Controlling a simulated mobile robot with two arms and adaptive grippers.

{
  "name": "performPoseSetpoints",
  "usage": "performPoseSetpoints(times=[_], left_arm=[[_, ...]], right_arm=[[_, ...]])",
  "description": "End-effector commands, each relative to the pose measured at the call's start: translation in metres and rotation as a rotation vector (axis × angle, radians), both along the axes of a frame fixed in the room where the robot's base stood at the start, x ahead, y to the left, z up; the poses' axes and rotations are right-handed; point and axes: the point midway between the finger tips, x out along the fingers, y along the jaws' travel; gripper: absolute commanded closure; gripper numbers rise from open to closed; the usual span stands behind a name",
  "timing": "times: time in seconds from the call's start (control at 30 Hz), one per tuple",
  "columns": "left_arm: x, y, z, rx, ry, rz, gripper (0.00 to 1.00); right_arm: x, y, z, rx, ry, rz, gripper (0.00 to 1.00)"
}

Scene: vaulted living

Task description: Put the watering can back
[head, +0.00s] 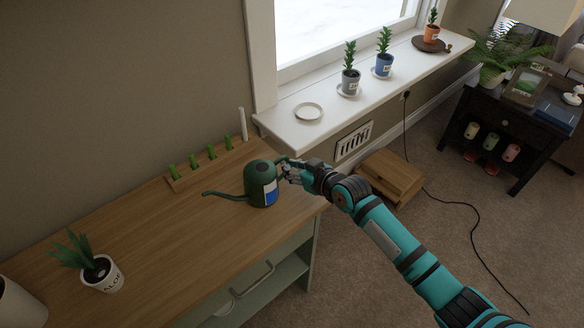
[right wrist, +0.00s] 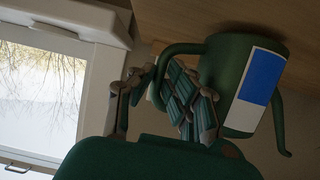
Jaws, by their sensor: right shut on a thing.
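The green watering can (head: 262,184) is upright at the right end of the wooden counter top (head: 170,232), its spout pointing left. A blue and white label is on its side. My right gripper (head: 285,171) is shut on its handle, on the can's right side. In the right wrist view the fingers (right wrist: 182,95) wrap around the handle, next to the can's body (right wrist: 225,75). I cannot tell whether the can's base touches the counter. My left gripper is not in view.
A wooden rack with green pegs (head: 213,162) stands behind the can. An aloe pot (head: 101,273) is at the counter's left. The white window sill (head: 330,108) holds an empty saucer (head: 308,111) and several potted plants. A wooden step stool (head: 390,176) is on the floor.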

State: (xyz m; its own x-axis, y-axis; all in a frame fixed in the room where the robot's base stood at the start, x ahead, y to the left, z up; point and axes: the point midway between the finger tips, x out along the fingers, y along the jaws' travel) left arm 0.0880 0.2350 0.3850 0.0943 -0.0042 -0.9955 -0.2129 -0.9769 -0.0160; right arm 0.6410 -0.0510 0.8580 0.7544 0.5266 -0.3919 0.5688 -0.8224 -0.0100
Motion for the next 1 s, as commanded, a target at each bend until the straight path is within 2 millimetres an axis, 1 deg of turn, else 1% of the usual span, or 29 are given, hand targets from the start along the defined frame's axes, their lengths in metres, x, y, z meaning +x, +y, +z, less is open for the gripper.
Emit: performPoseSetpoints(times=[0.13, 0.3, 0.47, 0.5, 0.63, 0.67, 0.87, 1.0], left_arm=[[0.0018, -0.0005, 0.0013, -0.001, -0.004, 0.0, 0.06], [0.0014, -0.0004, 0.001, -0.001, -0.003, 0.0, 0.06], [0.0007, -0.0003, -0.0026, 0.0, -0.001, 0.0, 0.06], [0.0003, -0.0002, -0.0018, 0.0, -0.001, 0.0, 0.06], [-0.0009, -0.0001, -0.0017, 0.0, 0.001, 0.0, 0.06], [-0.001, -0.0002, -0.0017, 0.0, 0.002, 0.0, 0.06], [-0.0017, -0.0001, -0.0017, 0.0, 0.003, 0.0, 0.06], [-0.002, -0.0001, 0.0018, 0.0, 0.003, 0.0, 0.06]], right_arm=[[0.0012, 0.0006, -0.005, 0.006, -0.007, -0.001, 1.0], [0.001, 0.0007, -0.005, 0.006, -0.007, 0.0, 1.0], [0.001, 0.0007, -0.0095, 0.005, -0.006, 0.0, 1.0], [0.0002, 0.0002, -0.0109, 0.001, -0.003, -0.001, 0.84], [0.0001, 0.0001, -0.0107, 0.001, -0.003, -0.001, 0.67], [0.0001, 0.0, -0.0107, 0.001, -0.003, -0.001, 0.64], [0.0001, 0.0, -0.0106, 0.001, -0.003, -0.001, 0.64], [-0.001, -0.001, -0.0057, 0.001, -0.003, -0.001, 0.64]])
